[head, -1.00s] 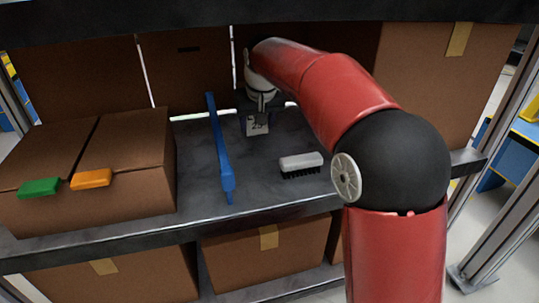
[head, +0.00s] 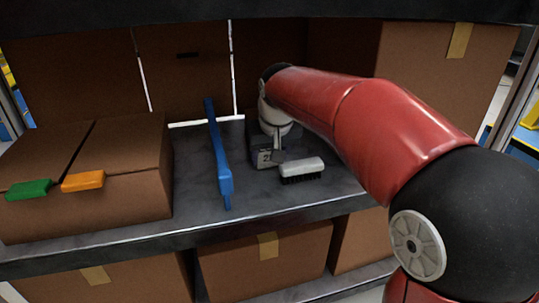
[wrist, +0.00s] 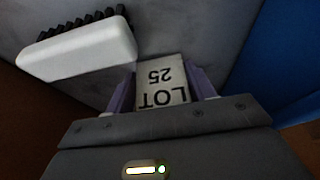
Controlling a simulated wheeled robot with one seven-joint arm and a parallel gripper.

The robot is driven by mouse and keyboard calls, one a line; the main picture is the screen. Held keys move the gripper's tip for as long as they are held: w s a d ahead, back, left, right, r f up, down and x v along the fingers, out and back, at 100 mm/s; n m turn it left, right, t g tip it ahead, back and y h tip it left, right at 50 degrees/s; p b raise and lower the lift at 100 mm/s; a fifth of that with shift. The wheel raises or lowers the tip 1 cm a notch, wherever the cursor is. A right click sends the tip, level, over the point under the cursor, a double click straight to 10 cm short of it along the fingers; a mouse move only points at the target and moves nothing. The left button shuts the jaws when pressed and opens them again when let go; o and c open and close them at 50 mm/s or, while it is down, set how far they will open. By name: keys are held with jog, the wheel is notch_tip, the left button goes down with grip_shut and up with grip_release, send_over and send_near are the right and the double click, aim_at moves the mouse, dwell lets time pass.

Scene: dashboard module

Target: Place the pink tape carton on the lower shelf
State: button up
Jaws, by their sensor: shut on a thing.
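My gripper (wrist: 162,92) is shut on a small block with a pale "LOT 25" label (wrist: 163,82); a finger shows on each side of it. In the head view the labelled block (head: 264,157) is low over or on the grey middle shelf, behind and left of the brush; I cannot tell whether it touches the shelf. I cannot make out a carton with pink tape; the tape I see looks tan. The lower shelf (head: 352,279) shows below, with brown cartons (head: 265,266) on it.
A white brush with dark bristles (head: 300,167) lies close to the block. A blue bar (head: 220,158) lies to the left. A brown carton (head: 95,215) with green (head: 28,190) and orange (head: 83,181) pieces stands at the left. Large cartons line the back.

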jog(key=o, duration=0.8)
jog(key=shift+f, duration=0.2)
jog(key=o, duration=0.5)
jog(key=shift+r, duration=0.1)
